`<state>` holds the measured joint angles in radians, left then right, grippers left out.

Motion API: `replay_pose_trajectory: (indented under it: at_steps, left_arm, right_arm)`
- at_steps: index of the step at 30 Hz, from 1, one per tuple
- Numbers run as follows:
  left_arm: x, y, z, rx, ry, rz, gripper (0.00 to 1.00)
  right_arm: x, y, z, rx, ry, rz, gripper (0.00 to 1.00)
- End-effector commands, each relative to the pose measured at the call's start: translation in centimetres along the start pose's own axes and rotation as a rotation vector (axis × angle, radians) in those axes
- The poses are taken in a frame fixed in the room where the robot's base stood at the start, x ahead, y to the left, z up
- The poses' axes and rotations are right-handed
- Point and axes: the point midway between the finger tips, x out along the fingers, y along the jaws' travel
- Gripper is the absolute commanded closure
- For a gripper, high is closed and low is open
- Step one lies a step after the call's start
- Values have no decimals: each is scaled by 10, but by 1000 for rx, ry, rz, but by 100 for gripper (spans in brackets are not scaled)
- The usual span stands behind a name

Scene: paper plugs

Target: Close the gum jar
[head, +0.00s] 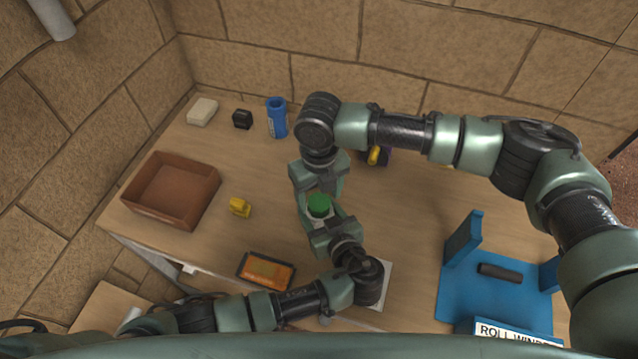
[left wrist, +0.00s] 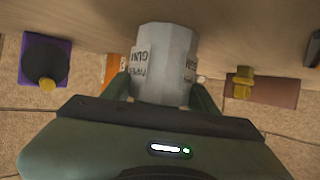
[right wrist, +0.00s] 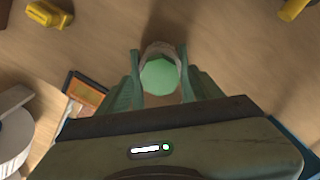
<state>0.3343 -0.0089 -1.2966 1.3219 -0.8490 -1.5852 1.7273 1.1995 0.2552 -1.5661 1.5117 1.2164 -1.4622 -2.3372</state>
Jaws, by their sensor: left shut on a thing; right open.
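The gum jar (left wrist: 165,60) is a pale grey jar with a paper label reading "GUM" in the left wrist view. My left gripper (left wrist: 162,85) is shut on its sides. A green lid (head: 319,204) shows at the top of the jar in the head view. It also shows as a green disc (right wrist: 160,77) in the right wrist view, with the greyish jar behind it. My right gripper (right wrist: 160,58) is open, with one finger on each side of the lid. I cannot tell whether the lid is fully seated or whether the fingers touch it.
A brown tray (head: 134,196), a yellow piece (head: 240,208) and an orange-faced device (head: 267,271) are at left. A blue cup (head: 277,119), black cube (head: 242,119) and white block (head: 202,111) stand behind. A blue roll winder (head: 462,285) is at right.

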Motion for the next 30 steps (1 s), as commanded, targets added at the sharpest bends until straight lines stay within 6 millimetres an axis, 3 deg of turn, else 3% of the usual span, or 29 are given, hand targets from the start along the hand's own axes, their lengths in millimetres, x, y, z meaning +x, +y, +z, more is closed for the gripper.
replay_pose_trajectory:
  at_steps: [6,15,17,22,23,26,30]
  left_arm:
    - [0,0,0,-1,1,0,100]
    - [0,0,0,-1,1,0,100]
    - [0,0,0,-1,1,0,100]
    - [0,0,0,0,1,0,100]
    - [0,0,0,0,1,0,100]
    - [0,0,0,-1,1,0,100]
    - [0,0,0,0,1,0,100]
  right_arm:
    - [18,0,0,1,0,0,34]
    - [20,0,0,0,-1,0,34]
    - [19,0,0,0,-1,0,48]
    - [19,0,0,0,-1,0,95]
    - [19,0,0,0,-1,0,100]
    - [19,0,0,35,-1,1,100]
    - [20,1,0,205,1,2,100]
